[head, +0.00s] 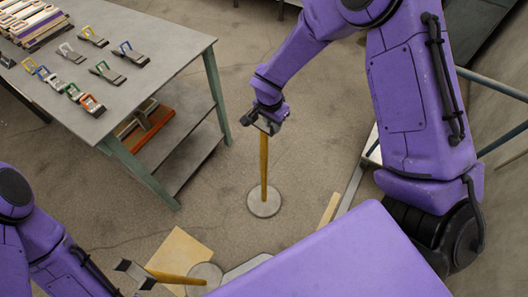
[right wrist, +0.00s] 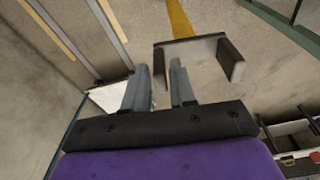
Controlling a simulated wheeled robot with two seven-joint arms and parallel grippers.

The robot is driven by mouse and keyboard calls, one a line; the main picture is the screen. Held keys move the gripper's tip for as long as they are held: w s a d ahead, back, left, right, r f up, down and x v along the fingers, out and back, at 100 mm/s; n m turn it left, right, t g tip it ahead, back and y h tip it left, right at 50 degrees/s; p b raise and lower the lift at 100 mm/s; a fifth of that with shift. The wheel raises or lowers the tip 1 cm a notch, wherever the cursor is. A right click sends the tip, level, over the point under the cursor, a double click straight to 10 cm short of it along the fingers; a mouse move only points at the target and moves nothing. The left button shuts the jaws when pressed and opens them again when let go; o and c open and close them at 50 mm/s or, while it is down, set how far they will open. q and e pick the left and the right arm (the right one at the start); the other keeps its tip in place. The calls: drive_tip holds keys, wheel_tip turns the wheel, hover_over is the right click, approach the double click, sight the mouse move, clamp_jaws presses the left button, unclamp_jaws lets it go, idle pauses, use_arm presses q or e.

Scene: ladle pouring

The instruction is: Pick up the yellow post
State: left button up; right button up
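A yellow post (head: 263,165) stands upright on a round grey base (head: 264,202) in the middle of the head view. A dark U-shaped fork tops it; the fork (right wrist: 207,42) and a piece of the post (right wrist: 180,18) show in the right wrist view. My right gripper (head: 262,122) is at the fork, its fingers (right wrist: 159,88) apart. One fork prong appears between or just behind the fingers; I cannot tell whether they touch it. A second yellow post (head: 175,278) with a similar fork (head: 134,273) stands at the lower left. My left gripper does not show.
A grey metal table (head: 150,70) with a lower shelf stands at the upper left, holding several coloured-handled tools. A tan board (head: 180,252) lies on the floor near the second post. Floor between the table and the first post is clear.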

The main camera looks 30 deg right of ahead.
drive_tip(key=shift+w+d+f, duration=0.1)
drive_tip(key=shift+d+f, duration=0.05)
drive_tip(key=shift+f, duration=0.75)
clamp_jaws()
idle(0.6)
drive_tip(key=shift+w+r, duration=0.1)
